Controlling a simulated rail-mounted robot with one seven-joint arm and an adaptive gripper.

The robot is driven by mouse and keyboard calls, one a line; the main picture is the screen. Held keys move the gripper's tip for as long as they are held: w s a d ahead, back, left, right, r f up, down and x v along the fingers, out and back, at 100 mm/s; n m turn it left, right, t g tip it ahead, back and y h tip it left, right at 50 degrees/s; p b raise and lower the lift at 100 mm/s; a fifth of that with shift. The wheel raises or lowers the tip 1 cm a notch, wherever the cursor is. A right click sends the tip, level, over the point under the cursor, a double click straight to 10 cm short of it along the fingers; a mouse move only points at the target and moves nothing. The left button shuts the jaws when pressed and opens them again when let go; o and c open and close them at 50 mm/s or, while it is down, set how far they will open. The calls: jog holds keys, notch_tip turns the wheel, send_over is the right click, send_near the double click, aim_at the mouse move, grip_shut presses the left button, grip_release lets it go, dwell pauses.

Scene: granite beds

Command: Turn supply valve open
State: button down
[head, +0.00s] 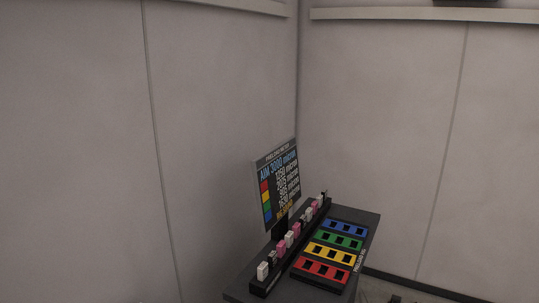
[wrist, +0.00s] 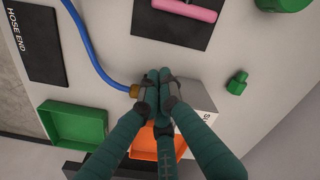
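In the wrist view my gripper (wrist: 159,76) has its dark green fingers drawn together, the tips side by side. It is over a grey block (wrist: 198,97) with a white label, partly hidden, on which only the start of a word reading "SU" shows. A brass fitting (wrist: 135,91) at the end of a blue hose (wrist: 91,48) is just left of the fingertips. No valve handle is visible. The fingers cover that spot, and I cannot tell whether anything is between them. My gripper and this block are not in the head view.
In the wrist view, a green tray (wrist: 75,110) is left and an orange tray (wrist: 145,150) lies behind the fingers. A pink handle (wrist: 187,9) and a green knob (wrist: 237,83) are nearby. The head view shows a table (head: 360,213) with coloured racks by bare walls.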

jog(key=shift+s+d, duration=0.15)
notch_tip(320, 180, up, 6)
jog(key=p, duration=0.3)
jog(key=shift+s+d, duration=0.15)
jog(key=shift+d, duration=0.05)
dwell(0.4)
notch_tip(320, 180, up, 12)
dwell(0.6)
